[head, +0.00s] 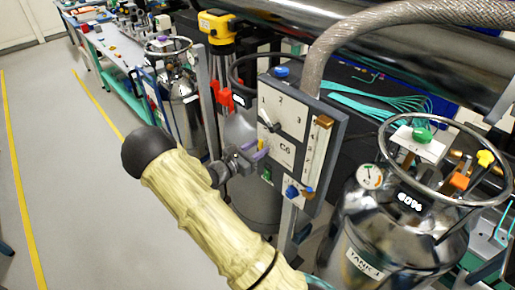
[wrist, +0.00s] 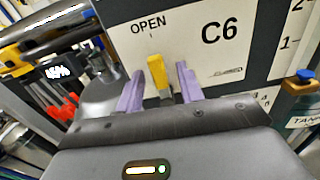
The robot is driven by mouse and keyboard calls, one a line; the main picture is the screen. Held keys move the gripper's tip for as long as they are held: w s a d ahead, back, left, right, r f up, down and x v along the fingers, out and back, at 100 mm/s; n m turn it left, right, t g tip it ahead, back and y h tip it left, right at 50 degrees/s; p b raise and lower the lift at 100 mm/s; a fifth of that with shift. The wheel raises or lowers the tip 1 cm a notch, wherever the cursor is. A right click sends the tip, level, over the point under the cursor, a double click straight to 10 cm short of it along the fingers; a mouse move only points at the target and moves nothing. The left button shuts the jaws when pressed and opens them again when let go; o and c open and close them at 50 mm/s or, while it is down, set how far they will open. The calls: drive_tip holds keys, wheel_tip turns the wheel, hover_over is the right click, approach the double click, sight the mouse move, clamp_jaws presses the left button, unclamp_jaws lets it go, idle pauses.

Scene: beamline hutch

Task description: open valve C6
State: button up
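The valve panel marked C6 (head: 286,153) is a pale plate on a dark upright box. In the wrist view the panel face (wrist: 205,60) shows "OPEN" at its upper left and "C6" at right. A yellow handle (wrist: 157,76) stands out below the "OPEN" mark. My gripper (wrist: 159,90) has purple fingers, one on each side of the handle, with a gap visible on both sides. It is open around the handle, not clamped on it. In the head view my gripper (head: 258,156) reaches the panel's left edge from the left. The handle is mostly hidden there.
A shiny tank (head: 395,245) with a ring guard and gauge stands right of the panel. A braided hose (head: 335,45) arches above the panel. Another steel tank (head: 183,105) and a yellow-topped device (head: 217,25) stand behind. The grey floor (head: 60,180) at left is clear.

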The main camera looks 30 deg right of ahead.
drive_tip(key=b+v, duration=0.4)
drive_tip(key=v, duration=1.3)
drive_tip(key=shift+s, duration=0.15)
drive_tip(key=s+d+f+m+g+y, duration=0.2)
drive_tip(key=s+m+g+y, duration=0.15)
drive_tip(key=s, duration=0.25)
drive_tip(key=s+d+f+m+g+y, duration=0.2)
drive_tip(key=s+d+m+g+y, duration=0.1)
drive_tip(key=s+m+y, duration=0.2)
drive_tip(key=s+a+r+m+t+y, duration=0.4)
drive_tip(key=m+y, duration=0.5)
drive_tip(key=m, duration=0.3)
drive_tip(key=shift+s+a+r, duration=0.65)
drive_tip(key=shift+s+a, duration=0.15)
drive_tip(key=shift+s, duration=0.1)
drive_tip(key=shift+t, duration=0.25)
